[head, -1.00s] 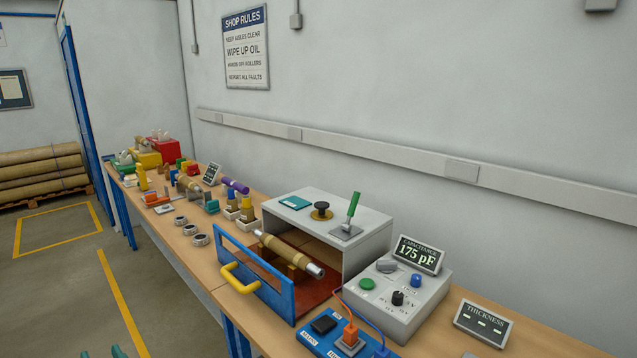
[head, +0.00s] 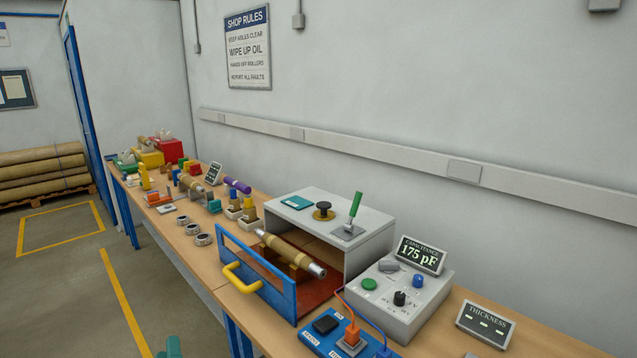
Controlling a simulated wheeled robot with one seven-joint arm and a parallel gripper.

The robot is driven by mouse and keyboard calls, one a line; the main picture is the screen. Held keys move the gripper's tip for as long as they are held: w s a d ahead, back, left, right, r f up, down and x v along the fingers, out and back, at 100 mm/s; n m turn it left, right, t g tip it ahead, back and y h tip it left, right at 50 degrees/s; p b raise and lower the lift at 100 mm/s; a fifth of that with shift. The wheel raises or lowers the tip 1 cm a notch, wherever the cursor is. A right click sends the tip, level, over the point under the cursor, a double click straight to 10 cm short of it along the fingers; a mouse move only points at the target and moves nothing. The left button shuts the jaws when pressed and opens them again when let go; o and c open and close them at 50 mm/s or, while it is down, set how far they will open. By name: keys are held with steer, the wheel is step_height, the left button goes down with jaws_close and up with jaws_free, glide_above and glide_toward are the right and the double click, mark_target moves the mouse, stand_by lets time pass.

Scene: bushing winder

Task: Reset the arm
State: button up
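Only a small teal tip, which seems to be part of my gripper (head: 171,348), shows at the bottom edge of the head view. It is over the floor, left of the workbench (head: 203,275) and apart from it. The rest of my gripper and arm is out of frame. I cannot tell whether the fingers are open or shut, and no held thing shows.
A green-handled lever (head: 353,205) stands on top. The capacitance meter (head: 419,255) reads 175 pF. Rings and crowded parts lie farther along.

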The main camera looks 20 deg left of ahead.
steer(key=s+d+f+m+t+h, duration=0.1)
steer(key=s+d+f+m+h, duration=0.3)
steer(key=d+f+m, duration=0.55)
steer(key=s+d+f+m+t+h, duration=0.15)
steer(key=d+f+m+h, duration=0.4)
steer(key=d, duration=0.65)
steer(key=s+d+f+m+g+h, duration=0.1)
steer(key=s+d+f+m+h, duration=0.1)
steer(key=s+d, duration=0.7)
steer(key=s+d+f+m+g+h, duration=0.2)
steer(key=s+d+f+m+h, duration=0.1)
steer(key=s+d, duration=0.6)
steer(key=shift+s+d+f, duration=0.2)
steer(key=shift+d+f, duration=0.35)
steer(key=shift+d, duration=0.6)
